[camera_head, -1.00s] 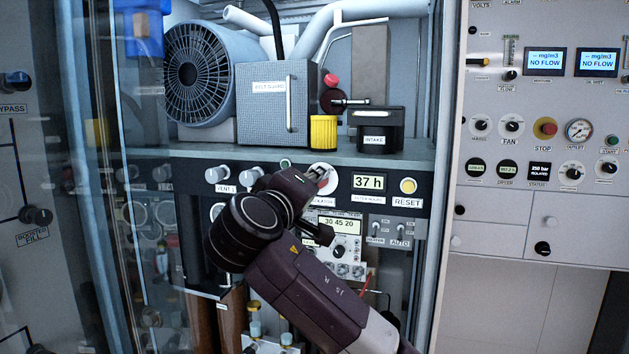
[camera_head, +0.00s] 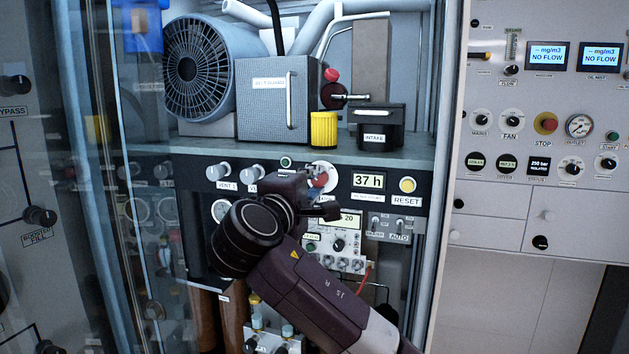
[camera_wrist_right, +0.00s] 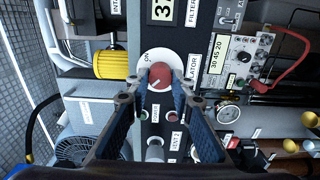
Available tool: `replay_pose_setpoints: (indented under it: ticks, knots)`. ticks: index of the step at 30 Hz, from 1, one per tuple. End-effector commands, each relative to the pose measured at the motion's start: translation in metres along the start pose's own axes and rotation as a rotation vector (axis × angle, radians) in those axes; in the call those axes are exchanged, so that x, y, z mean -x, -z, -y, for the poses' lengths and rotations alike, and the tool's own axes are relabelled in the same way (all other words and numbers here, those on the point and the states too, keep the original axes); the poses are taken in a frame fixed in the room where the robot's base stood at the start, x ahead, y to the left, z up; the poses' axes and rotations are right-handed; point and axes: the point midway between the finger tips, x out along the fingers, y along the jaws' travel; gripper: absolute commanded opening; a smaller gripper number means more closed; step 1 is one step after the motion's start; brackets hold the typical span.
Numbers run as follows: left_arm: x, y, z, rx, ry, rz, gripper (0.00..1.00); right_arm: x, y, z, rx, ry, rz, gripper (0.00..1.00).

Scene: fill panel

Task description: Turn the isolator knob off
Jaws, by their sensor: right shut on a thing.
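The isolator knob is red and round with a light pointer line, on a white round plate. In the right wrist view the red knob (camera_wrist_right: 158,77) sits between the fingertips of my right gripper (camera_wrist_right: 158,95), which is shut on it. The white plate (camera_wrist_right: 150,58) shows around the knob with lettering at its edge. In the head view the red knob (camera_head: 320,181) shows just past the tips of my right gripper (camera_head: 316,190), partly hidden by it. The isolator label is mostly hidden there. My left gripper is not in view.
Beside the knob are the hour display (camera_head: 368,181), a yellow reset button (camera_head: 407,185) and grey vent knobs (camera_head: 217,171). Above is a shelf with a yellow cylinder (camera_head: 324,129) and the intake box (camera_head: 376,128). A glass door (camera_head: 140,250) stands on the left.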

Motion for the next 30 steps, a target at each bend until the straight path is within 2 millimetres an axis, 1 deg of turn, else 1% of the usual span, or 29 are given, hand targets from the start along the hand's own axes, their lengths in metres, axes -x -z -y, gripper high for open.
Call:
replay_pose_setpoints:
  ticks: [11,12,15,17,26,29,30]
  knots:
    - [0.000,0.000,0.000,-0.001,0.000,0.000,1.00,0.000,0.001,0.002,0.008,0.002,-0.002,0.00]
    - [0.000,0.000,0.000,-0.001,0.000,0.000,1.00,0.000,0.001,0.002,0.008,0.002,-0.002,0.23]
    - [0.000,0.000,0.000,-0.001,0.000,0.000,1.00,0.000,0.001,0.002,0.008,0.002,-0.002,0.34]
    - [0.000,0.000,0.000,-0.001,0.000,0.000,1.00,0.000,0.001,0.001,0.007,0.002,-0.001,0.39]
    - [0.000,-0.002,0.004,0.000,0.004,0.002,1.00,0.002,0.001,0.001,0.006,0.001,-0.001,0.39]
    - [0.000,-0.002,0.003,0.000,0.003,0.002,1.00,0.011,0.001,0.001,0.005,0.001,-0.002,0.39]
    - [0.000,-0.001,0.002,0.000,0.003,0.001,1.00,0.017,0.002,0.000,0.004,0.000,-0.004,0.39]
